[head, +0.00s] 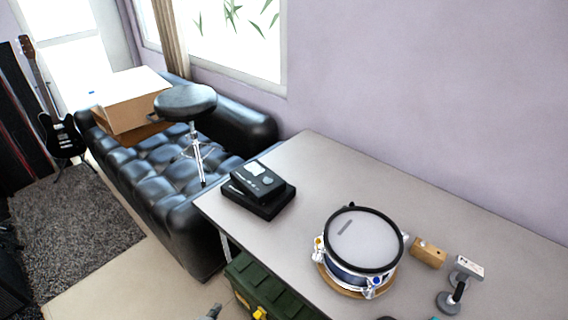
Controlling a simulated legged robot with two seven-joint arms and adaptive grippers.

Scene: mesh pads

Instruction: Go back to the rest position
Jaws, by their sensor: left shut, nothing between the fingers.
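My left gripper (212,312) shows only as a small grey tip at the bottom edge of the head view, left of the green crate. It is shut and holds nothing, and it is apart from the table (310,165). The rest of it is cut off by the frame. My right gripper is not in view. A drum (362,240) with a pale mesh head and black rim sits on a round wooden base on the table.
Black boxes (258,188) stand at the table's left end. A green crate (268,292) stands below the front edge. A black sofa (165,165) is behind left.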

